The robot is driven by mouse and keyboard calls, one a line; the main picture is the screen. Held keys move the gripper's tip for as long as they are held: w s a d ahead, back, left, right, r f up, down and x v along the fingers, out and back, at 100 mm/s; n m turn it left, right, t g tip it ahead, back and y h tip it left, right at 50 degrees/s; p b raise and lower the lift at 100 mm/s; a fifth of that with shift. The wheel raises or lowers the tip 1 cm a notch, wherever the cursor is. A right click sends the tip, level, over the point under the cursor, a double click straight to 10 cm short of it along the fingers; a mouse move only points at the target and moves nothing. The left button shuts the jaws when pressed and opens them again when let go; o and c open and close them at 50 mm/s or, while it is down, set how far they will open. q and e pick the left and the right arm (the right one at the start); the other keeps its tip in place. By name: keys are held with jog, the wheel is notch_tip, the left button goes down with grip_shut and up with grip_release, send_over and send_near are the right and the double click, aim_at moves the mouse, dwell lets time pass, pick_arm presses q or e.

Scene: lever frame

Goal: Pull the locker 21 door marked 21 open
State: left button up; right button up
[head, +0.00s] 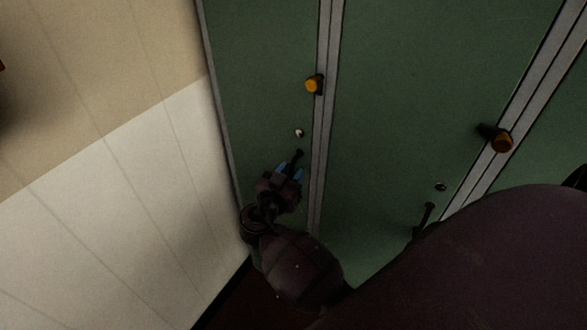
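The green left locker door (262,60) stands closed beside the pale wall. No number is legible on it, so I cannot tell if it is the door marked 21. It has a dark handle (296,157), a small round lock (299,133) and an orange-yellow knob (314,85) at its right edge. My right gripper (290,171) is at this handle, its blue fingertips apart on either side of the handle's lower end. I cannot tell whether they touch it. The handle's lower part is hidden by the gripper. My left gripper is not in view.
A second green door (410,90) is closed to the right, with its own dark handle (427,214), lock (440,187) and orange knob (501,141). Grey frame posts separate the doors. The wall (110,190) stands close on the left. My dark arm covers the lower right.

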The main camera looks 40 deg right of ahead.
dwell(0.3)
grip_shut()
dwell(0.3)
